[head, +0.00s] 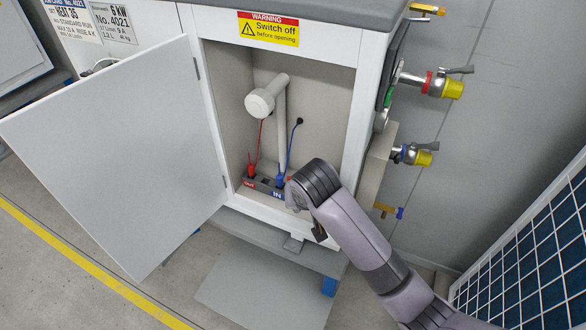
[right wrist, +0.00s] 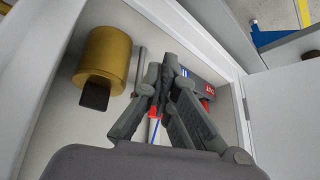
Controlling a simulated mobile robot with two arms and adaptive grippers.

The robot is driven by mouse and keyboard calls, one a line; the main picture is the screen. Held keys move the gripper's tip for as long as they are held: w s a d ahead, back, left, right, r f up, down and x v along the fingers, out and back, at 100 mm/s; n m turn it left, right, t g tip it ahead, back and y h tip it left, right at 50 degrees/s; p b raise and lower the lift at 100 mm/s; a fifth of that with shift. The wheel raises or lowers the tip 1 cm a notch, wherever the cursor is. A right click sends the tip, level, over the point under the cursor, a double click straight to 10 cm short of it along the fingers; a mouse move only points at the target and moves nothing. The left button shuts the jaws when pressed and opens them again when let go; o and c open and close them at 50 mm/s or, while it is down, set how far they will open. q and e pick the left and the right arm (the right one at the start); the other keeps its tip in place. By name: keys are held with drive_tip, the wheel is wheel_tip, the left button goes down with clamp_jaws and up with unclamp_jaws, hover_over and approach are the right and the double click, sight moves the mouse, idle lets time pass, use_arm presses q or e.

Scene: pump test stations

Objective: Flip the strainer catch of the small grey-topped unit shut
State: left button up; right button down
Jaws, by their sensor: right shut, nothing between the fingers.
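The small grey-topped unit (head: 276,40) stands with its white door (head: 115,150) swung open to the left. My right arm enters from the lower right, and its gripper (head: 298,192) is at the opening's lower right corner. In the right wrist view the gripper (right wrist: 170,68) is shut and empty, its fingertips inside the compartment. A brass-coloured cylinder (right wrist: 103,52) with a dark block (right wrist: 95,97) at its lower end lies left of the fingers, apart from them. I cannot tell for sure which part is the strainer catch. My left gripper is out of view.
Inside are a white pipe with a round cap (head: 259,102), red and blue leads and a labelled grey terminal block (head: 262,186). A blue-tiled panel (head: 535,260) stands at the right.

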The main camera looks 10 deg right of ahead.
drive_tip(key=w+a+r+m+t+h, duration=0.1)
drive_tip(key=w+r+h, duration=0.1)
drive_tip(key=w+r, duration=0.4)
wheel_tip(320, 180, up, 6)
drive_tip(key=shift+f+m+t+b, duration=0.1)
drive_tip(key=shift+m+t+b, duration=0.3)
drive_tip(key=shift+b, duration=0.05)
drive_tip(key=shift+w, duration=0.1)
wheel_tip(320, 180, down, 8)
drive_tip(key=w+p, duration=0.1)
drive_tip(key=w, duration=0.1)
drive_tip(key=shift+d, duration=0.2)
